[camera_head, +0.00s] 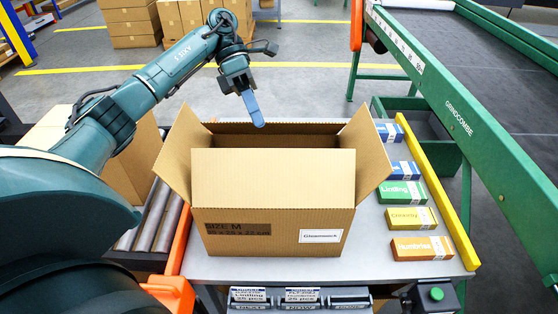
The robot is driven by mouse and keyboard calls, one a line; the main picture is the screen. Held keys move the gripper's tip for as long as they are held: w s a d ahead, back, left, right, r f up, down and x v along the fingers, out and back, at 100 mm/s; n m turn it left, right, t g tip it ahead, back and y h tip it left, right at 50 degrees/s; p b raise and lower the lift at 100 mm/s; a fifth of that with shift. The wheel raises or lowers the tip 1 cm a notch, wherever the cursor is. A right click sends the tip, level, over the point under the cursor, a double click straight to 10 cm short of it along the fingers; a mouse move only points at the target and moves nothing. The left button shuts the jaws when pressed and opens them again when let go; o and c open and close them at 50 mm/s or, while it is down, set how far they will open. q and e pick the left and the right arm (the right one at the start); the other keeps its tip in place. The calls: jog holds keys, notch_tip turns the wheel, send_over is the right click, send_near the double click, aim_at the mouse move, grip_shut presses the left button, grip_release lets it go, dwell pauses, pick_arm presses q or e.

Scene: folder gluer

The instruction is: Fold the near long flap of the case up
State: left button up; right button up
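The open brown cardboard case (275,232) stands on the grey table, with a printed size mark and a white label on its near wall. Its near long flap (273,178) stands up above the near wall and hides most of the inside. The left side flap (177,145) and right side flap (366,148) lean outward. The far edge shows behind, partly in shadow. My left gripper (257,121) is above the far side of the case, its blue fingers pointing down and apart from the near flap. The fingers overlap in this view, so their opening is unclear. My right gripper is not in view.
Several small coloured cartons (408,219) line the table's right side beside a yellow rail (436,190). A green machine frame (480,140) stands at right. A roller conveyor (152,218) runs at left. A green button (437,294) sits at the front right.

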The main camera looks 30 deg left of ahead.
aim_at(276, 162)
pick_arm(q)
jog(key=p+x, duration=0.1)
jog(key=x, duration=1)
jog(key=shift+w, duration=0.15)
jog(key=shift+c, duration=0.4)
grip_shut()
dwell(0.5)
